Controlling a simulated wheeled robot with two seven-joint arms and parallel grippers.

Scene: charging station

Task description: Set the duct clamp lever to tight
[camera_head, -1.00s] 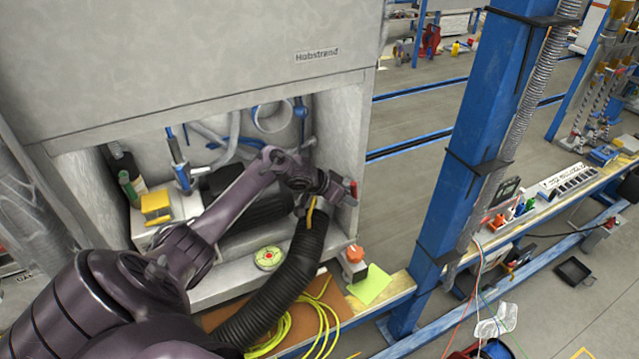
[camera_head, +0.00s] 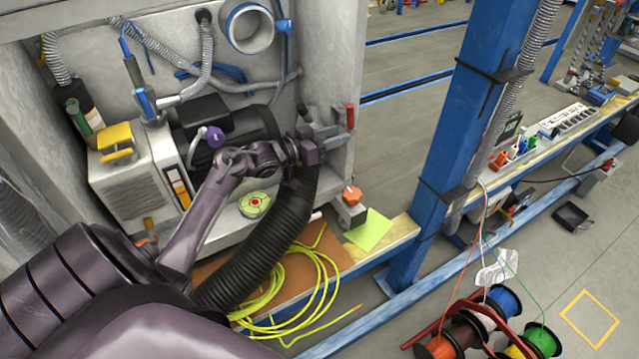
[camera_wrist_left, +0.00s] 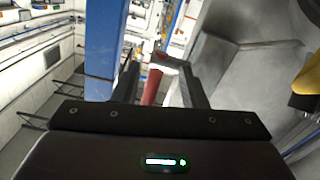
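The red lever handle (camera_head: 350,115) stands roughly upright at the right front edge of the cabinet, just beyond my left gripper (camera_head: 336,134). In the left wrist view the red handle (camera_wrist_left: 152,87) shows between the two fingers of my left gripper (camera_wrist_left: 160,85), closer to the left finger. Those fingers are apart, with space beside the handle; I cannot tell whether either touches it. A black ribbed duct (camera_head: 265,245) hangs below the gripper and curves down to the left. The clamp body is mostly hidden by my wrist. My right gripper is not in view.
A grey cabinet wall (camera_head: 325,60) stands close behind the gripper. An orange knob (camera_head: 352,194) on a small box is below it. A yellow cable coil (camera_head: 300,285) lies on the bench. A blue post (camera_head: 468,130) rises on the right, with open floor between.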

